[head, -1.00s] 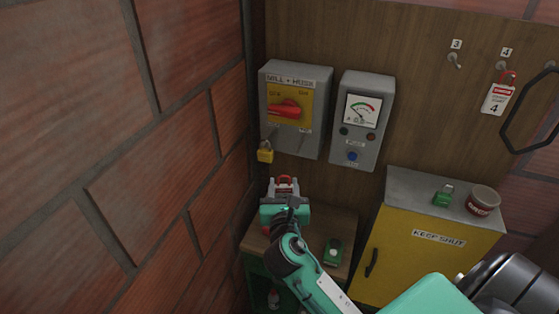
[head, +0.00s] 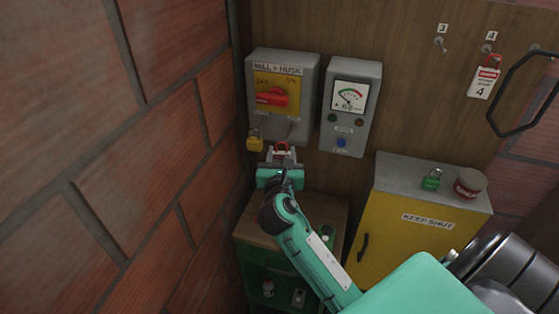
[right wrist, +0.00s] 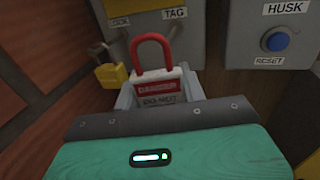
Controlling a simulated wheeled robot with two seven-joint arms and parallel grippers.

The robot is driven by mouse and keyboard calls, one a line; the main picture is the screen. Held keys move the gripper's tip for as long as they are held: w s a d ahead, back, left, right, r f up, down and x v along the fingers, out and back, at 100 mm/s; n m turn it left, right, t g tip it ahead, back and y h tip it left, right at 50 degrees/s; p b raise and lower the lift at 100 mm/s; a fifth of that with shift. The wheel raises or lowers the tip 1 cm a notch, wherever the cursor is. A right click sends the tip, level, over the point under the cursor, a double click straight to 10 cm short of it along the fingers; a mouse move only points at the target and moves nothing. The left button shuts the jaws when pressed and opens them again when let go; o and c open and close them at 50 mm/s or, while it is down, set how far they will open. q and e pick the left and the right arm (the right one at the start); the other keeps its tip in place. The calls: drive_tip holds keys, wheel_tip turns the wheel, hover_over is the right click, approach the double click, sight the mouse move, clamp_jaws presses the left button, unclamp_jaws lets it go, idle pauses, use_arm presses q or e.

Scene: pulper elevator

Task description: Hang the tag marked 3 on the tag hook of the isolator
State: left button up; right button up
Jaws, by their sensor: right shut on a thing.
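The isolator (head: 307,80) is a grey box with a yellow plate and a red handle, marked MILL + HUSK. A yellow padlock (head: 255,141) hangs under its left side, by the LOCK label. The TAG label (right wrist: 175,13) shows on its lower right in the right wrist view; the hook itself is hard to make out. My right gripper (head: 281,160) is shut on a red-and-white danger tag (right wrist: 158,86) with a red loop (right wrist: 151,42) standing up. The loop is just below the isolator, seemingly apart from it. The tag's number is hidden. My left gripper is not in view.
The peg marked 3 (head: 440,43) is bare; a tag marked 4 (head: 484,82) hangs beside it. A meter box (head: 350,110) is right of the isolator. A yellow cabinet (head: 400,245) carries a green padlock (head: 431,181) and a cup (head: 470,184). A brick wall (head: 120,160) is close left.

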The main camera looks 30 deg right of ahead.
drive_tip(key=w+d, duration=0.1)
drive_tip(key=d, duration=0.1)
drive_tip(key=w+d+f, duration=0.1)
drive_tip(key=w+d, duration=0.1)
drive_tip(key=shift+w+f+b, duration=0.1)
drive_tip(key=shift+b, duration=0.25)
idle(0.3)
drive_tip(key=shift+f, duration=0.1)
idle(0.3)
drive_tip(key=o, duration=1.1)
drive_tip(key=shift+a, duration=0.1)
drive_tip(key=shift+c, duration=0.2)
